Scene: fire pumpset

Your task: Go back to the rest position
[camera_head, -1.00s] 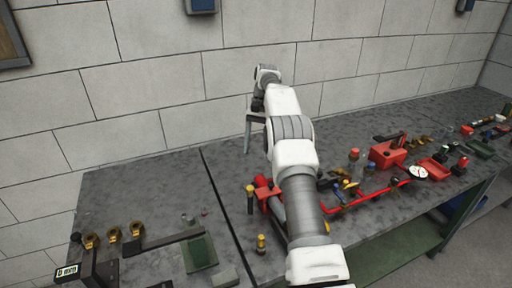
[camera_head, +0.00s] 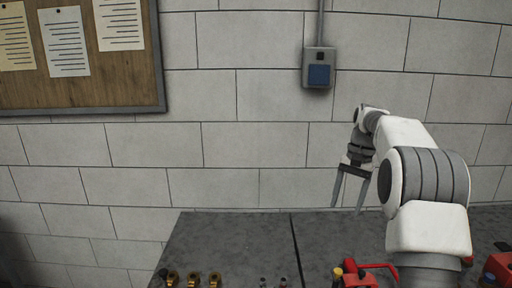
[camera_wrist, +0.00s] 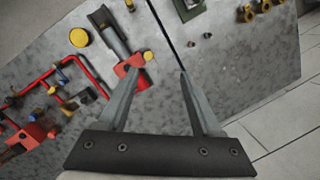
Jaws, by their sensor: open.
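My gripper (camera_head: 350,192) hangs above the back part of the grey workbench (camera_head: 235,240), in front of the block wall. Its two fingers are apart with nothing between them. My white and grey arm comes in from the lower right in the head view and bends over the bench.
A red pump part (camera_head: 358,280) with a yellow-capped piece stands on the bench below my arm. Red pipework (camera_wrist: 75,70) shows in the wrist view. Several brass fittings (camera_head: 193,279) sit front left. A grey wall box (camera_head: 319,68) and a notice board (camera_head: 80,95) are on the wall.

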